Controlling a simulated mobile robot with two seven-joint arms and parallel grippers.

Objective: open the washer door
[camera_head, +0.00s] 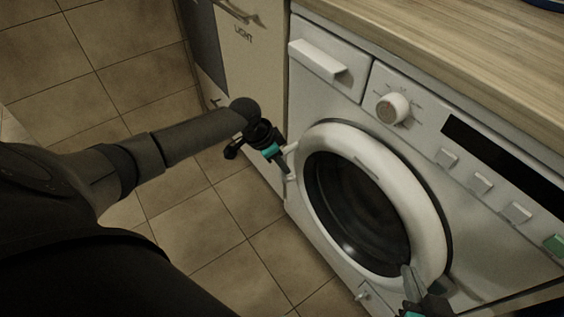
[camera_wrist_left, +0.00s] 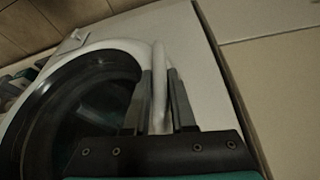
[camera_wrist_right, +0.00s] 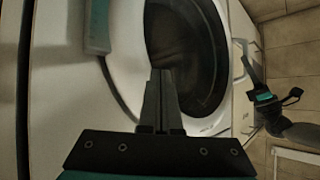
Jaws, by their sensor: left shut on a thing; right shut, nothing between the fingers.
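The washer (camera_head: 320,85) is white, with a round door (camera_head: 420,200) that has a white ring and dark glass. The door looks closed or nearly so; I cannot tell if it is ajar. Its white handle (camera_head: 291,160) is on the left rim. My left gripper (camera_head: 284,165) is shut on the handle, which shows between its fingers in the left wrist view (camera_wrist_left: 158,90). My right gripper (camera_head: 408,278) is shut and empty, in front of the door's lower right rim. In the right wrist view its fingers (camera_wrist_right: 159,95) are together before the door; contact cannot be told.
A wooden countertop (camera_head: 450,50) lies above the washer. The washer has a drawer (camera_head: 318,61), a knob (camera_head: 392,108) and several buttons. A cabinet (camera_head: 250,90) stands to its left. The tiled floor (camera_head: 205,220) is clear left of the washer.

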